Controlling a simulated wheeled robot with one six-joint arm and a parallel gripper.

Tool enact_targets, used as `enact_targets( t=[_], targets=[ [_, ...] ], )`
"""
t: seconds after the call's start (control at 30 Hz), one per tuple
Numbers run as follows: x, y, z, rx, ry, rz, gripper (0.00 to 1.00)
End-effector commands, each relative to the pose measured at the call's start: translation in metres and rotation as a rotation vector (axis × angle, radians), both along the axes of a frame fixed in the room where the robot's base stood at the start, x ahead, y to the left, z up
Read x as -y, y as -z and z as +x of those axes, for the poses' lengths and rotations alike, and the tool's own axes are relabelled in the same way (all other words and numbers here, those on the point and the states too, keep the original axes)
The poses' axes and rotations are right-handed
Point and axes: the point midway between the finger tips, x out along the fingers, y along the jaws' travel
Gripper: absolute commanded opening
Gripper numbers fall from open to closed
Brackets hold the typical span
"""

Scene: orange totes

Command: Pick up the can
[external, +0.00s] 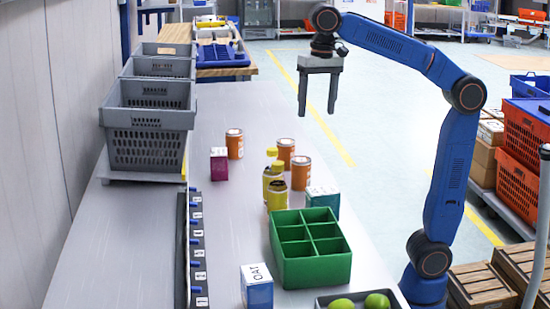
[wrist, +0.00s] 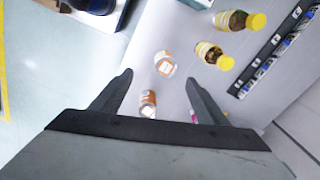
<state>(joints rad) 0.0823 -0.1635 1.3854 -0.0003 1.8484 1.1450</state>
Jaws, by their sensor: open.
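Three orange cans with white labels stand on the long grey table in the external view: one further back (external: 235,145), one in the middle (external: 286,151) and one just nearer (external: 301,174). My gripper (external: 317,113) is open and empty, pointing down, well above the cans and to their right in the picture. In the wrist view two orange-and-white cans show: one (wrist: 165,64) near the line between the fingertips, and one (wrist: 149,103) lower between the fingers. My gripper (wrist: 157,74) touches neither. The third can is not seen there.
Yellow bottles (external: 268,178) stand close beside the nearer cans. A magenta box (external: 219,164), a teal box (external: 323,200), a green divided crate (external: 312,268) and a white box (external: 257,288) share the table. Grey baskets (external: 148,135) stand at the back left.

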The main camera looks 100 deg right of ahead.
Motion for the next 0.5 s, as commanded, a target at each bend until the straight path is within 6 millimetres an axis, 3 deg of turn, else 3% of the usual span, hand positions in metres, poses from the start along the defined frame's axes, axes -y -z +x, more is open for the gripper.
enact_targets(
  t=[0.2,0.5],
  targets=[
    [0.007,0.005,0.023,-0.04,0.142,0.01,0.68],
    [0.012,0.013,0.041,-0.074,0.261,0.015,0.68]
  ],
)
